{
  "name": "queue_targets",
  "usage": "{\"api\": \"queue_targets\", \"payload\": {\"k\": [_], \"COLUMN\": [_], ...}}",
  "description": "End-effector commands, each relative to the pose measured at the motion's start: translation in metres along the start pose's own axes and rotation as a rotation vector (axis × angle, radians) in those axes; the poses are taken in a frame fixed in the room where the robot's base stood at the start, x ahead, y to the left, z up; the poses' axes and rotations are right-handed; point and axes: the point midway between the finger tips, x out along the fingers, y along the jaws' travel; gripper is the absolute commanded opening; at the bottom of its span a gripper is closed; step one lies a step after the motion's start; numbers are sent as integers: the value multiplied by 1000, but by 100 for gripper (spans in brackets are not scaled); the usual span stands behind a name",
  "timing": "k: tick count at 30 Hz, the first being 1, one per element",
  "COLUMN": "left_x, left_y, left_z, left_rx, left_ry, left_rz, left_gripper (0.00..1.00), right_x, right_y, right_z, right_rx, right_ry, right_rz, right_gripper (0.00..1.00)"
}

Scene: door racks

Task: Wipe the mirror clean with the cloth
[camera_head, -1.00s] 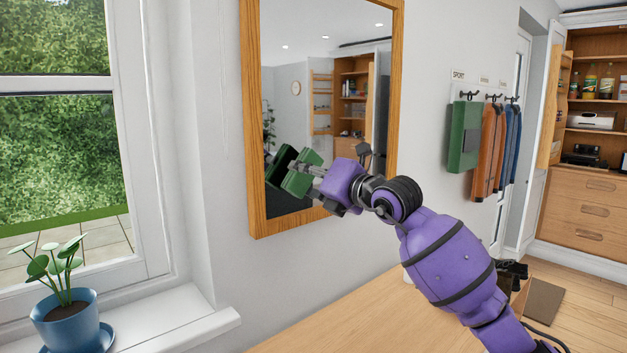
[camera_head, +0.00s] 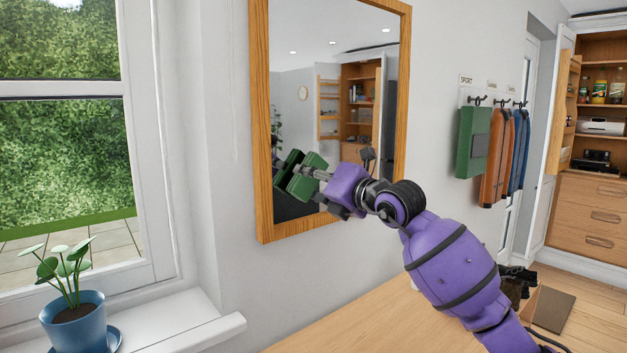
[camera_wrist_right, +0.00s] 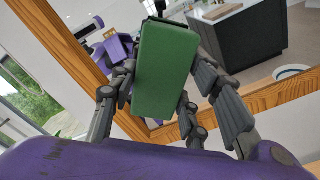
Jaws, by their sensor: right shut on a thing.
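The mirror (camera_head: 345,60) hangs on the wall in a wooden frame, and its frame crosses the right wrist view (camera_wrist_right: 270,98). The cloth (camera_head: 309,178) is a green, block-like piece; it also shows in the right wrist view (camera_wrist_right: 163,70) between the fingers. My right gripper (camera_head: 318,176) is shut on the cloth at the lower left part of the mirror. A green reflection of the cloth shows in the glass just to its left. I cannot tell whether the cloth touches the glass. No marks on the glass are clear to see. My left gripper is out of view.
A wooden table top (camera_head: 365,315) lies below the mirror. A potted plant (camera_head: 75,315) stands on the window sill (camera_head: 190,335) at the left. The wall around the mirror is bare.

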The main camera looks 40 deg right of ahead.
Motion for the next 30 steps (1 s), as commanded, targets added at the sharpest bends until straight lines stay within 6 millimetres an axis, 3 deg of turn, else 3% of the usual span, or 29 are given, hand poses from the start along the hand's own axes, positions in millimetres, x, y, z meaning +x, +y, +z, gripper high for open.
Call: {"api": "queue_targets", "payload": {"k": [25,30], "left_x": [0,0], "left_y": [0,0], "left_z": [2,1], "left_rx": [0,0], "left_ry": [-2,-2], "left_rz": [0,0], "left_gripper": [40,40], "right_x": [16,15], "right_y": [0,-8], "right_z": [0,7], "right_rx": [0,0], "right_ry": [-1,-1], "right_rz": [1,-1], "right_gripper": [22,22]}}
